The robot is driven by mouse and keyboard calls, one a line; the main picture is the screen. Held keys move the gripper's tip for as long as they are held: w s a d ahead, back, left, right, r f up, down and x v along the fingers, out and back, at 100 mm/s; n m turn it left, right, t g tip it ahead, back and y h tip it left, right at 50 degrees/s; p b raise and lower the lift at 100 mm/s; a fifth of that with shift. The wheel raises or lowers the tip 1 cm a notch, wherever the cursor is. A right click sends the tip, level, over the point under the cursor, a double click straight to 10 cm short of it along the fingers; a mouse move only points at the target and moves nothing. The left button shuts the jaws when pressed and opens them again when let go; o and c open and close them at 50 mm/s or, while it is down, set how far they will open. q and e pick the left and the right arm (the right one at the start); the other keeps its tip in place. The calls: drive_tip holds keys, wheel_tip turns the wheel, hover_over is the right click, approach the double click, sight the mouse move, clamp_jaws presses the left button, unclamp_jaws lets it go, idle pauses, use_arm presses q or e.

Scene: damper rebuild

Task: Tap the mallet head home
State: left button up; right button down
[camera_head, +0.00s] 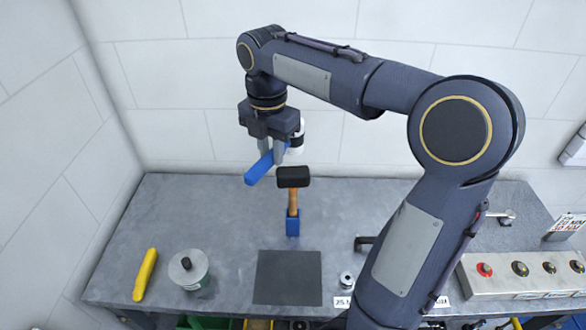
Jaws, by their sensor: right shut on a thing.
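A mallet stands upright on the grey workbench, with its black head (293,177) at the top of a wooden handle (293,202). The handle's lower end is in a small blue block or grip (292,222). My right gripper (271,154) is above and just left of the mallet head in the picture, pointing down. It is shut on a blue bar-like thing (260,167), which slants down to the left. Whether this thing touches the mallet head I cannot tell. My left gripper is not in view.
A dark mat (288,277) lies in front of the mallet. A yellow-handled tool (145,274) and a can (188,269) are at the left. A button panel (525,275) is at the right. My right arm covers part of the workbench (220,220); the back left is clear.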

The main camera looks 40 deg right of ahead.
drive_tip(key=shift+r, duration=2.5)
drive_tip(key=shift+f, duration=0.1)
